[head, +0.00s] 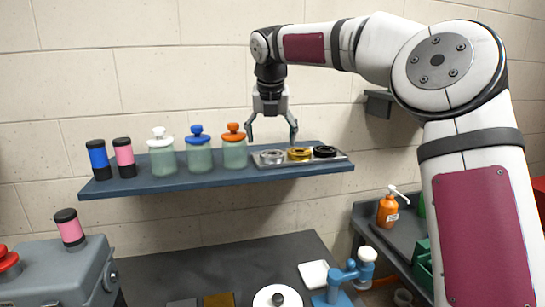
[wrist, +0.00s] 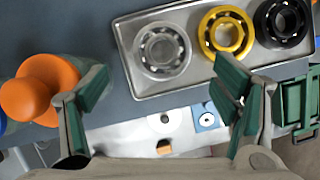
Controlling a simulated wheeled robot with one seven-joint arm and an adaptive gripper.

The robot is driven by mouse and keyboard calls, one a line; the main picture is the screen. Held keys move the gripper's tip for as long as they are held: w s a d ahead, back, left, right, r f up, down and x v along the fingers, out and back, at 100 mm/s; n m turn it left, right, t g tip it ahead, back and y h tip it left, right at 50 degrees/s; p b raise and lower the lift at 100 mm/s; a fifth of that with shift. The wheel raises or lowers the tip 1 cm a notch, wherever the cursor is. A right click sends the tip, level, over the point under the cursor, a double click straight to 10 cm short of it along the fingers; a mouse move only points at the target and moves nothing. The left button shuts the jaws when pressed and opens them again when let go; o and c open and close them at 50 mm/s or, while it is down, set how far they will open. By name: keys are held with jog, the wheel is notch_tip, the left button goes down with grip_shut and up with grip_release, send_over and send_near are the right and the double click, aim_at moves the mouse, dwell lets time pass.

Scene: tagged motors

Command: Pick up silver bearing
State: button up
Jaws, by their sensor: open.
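The silver bearing (head: 272,157) lies at the left end of a metal tray (head: 341,157) on the wall shelf. In the wrist view the silver bearing (wrist: 162,50) shows as a pale ring, ahead of and between my finger lines. A gold bearing (head: 300,154) and a black bearing (head: 325,151) lie to its right in the same tray. My gripper (head: 272,140) is open and empty, pointing down above the shelf near the silver bearing. In the wrist view its green-padded fingers (wrist: 155,95) are spread wide, with the left finger beside an orange-lidded jar.
The orange-lidded jar (head: 234,150) stands close to the left of the tray. A blue-lidded jar (head: 199,153), a white-lidded jar (head: 161,154) and two motors (head: 111,160) stand further left on the shelf (head: 200,180). The wall is just behind.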

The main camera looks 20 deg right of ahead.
aim_at(272, 156)
jog(key=shift+p+x, duration=0.6)
jog(key=shift+x, duration=2.05)
